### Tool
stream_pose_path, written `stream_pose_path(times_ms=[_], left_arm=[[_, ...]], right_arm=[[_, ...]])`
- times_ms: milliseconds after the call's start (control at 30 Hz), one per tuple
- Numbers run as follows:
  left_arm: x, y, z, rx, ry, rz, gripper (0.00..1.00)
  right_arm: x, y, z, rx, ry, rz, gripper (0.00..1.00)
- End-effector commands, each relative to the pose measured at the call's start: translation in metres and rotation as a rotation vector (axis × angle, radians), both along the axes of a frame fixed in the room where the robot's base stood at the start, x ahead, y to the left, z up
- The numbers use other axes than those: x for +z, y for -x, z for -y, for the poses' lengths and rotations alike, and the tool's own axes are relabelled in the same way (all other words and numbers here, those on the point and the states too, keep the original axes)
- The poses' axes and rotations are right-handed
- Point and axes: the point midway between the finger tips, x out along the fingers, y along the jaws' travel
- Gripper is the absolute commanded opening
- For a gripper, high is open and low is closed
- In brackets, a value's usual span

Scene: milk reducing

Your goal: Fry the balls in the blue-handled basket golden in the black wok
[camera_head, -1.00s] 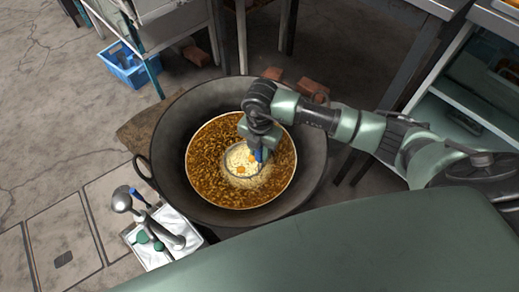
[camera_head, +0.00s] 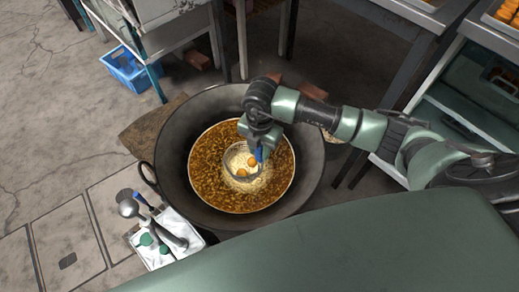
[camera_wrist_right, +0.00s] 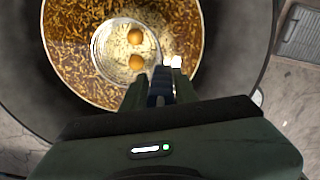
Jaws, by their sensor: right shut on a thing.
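The black wok (camera_head: 305,170) holds brown oil (camera_head: 210,165) full of small bits. The round wire basket (camera_head: 229,169) sits in the oil, with pale foam and two orange-golden balls (camera_head: 240,172) in it. In the right wrist view the balls (camera_wrist_right: 135,36) lie one behind the other inside the basket rim (camera_wrist_right: 93,45). My right gripper (camera_head: 258,152) is shut on the blue handle (camera_wrist_right: 160,85) at the basket's right side. The gripper hides part of the handle. My left gripper is not in view.
A white tray (camera_head: 150,262) with a ladle (camera_head: 128,208) and other utensils stands left of my body. A blue crate (camera_head: 128,68) is on the floor at the back left. Metal shelves (camera_head: 455,95) stand at the right.

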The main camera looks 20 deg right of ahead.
Motion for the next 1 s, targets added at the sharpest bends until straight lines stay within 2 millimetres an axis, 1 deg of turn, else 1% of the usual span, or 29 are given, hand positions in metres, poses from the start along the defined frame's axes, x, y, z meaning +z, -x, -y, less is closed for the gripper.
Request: stream_pose_path(times_ms=[33,1000], left_arm=[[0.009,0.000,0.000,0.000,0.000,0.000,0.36],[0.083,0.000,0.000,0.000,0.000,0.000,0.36]], right_arm=[[0.011,-0.001,0.000,0.000,-0.001,0.003,0.00],[0.105,-0.001,0.000,0.000,-0.001,0.003,0.00]])
